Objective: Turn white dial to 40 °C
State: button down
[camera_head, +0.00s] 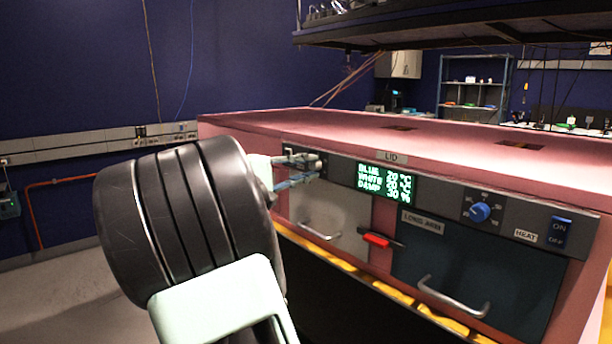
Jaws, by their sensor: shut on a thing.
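My gripper (312,167) is at the upper left of the pink enclosure's front panel, left of the display, with its fingers shut on what I take to be the white dial. The fingers hide the dial, so I cannot read its pointer or scale. The green display (386,183) has lines for BLUE, WHITE and DAMP. Its digits are blurred; BLUE and WHITE look near 20 °C and DAMP near 30 %.
A blue dial (480,211) and blue heat switch (560,228) sit farther right. Below are a grey door (331,212), a red-handled latch (376,240) and a dark door (470,270) with a bar handle. A dark shelf (450,30) overhangs the enclosure top (350,122).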

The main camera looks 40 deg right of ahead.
jog(key=shift+f, duration=0.1)
dwell(0.3)
jog(key=c, duration=1.7)
grip_release()
jog(key=shift+c, duration=0.2)
jog(key=shift+a, duration=0.1)
jog(key=a, duration=1.2)
jog(key=shift+s, duration=0.45)
jog(key=shift+d, duration=0.1)
